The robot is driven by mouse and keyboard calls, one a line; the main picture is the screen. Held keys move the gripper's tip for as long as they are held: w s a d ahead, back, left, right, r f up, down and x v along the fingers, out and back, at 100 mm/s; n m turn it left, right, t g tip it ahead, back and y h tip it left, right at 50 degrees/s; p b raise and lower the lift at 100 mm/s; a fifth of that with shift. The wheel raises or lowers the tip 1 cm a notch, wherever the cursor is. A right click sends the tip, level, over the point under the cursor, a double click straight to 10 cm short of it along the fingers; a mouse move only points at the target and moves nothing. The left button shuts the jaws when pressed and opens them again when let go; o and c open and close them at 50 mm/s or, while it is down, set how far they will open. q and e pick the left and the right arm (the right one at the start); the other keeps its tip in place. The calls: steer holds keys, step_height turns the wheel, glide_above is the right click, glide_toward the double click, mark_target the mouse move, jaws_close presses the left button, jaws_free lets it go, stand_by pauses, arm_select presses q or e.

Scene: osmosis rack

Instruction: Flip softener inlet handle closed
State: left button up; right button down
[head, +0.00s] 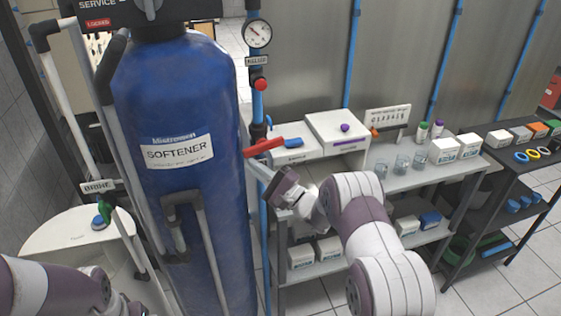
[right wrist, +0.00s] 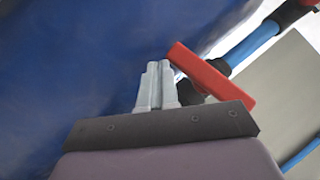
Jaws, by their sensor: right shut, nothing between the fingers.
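The red handle (head: 264,147) sits across the blue vertical pipe to the right of the blue SOFTENER tank (head: 140,100). In the right wrist view the handle (right wrist: 212,75) is a flat red bar just right of my fingertips, slanting down to the right. My right gripper (head: 256,168) is just below the handle in the head view; its fingers (right wrist: 157,80) are shut with nothing between them. I cannot tell whether they touch the handle. Part of my left arm shows at the lower left; its fingers are not in view.
A pressure gauge (head: 257,34) and a red knob (head: 261,85) are higher on the pipe. A bench (head: 400,180) with beakers and boxes stands behind my right arm. A white round tank (head: 70,235) stands at the left.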

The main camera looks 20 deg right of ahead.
steer(key=shift+a+r, duration=0.25)
steer(key=shift+a, duration=0.1)
stand_by(0.4)
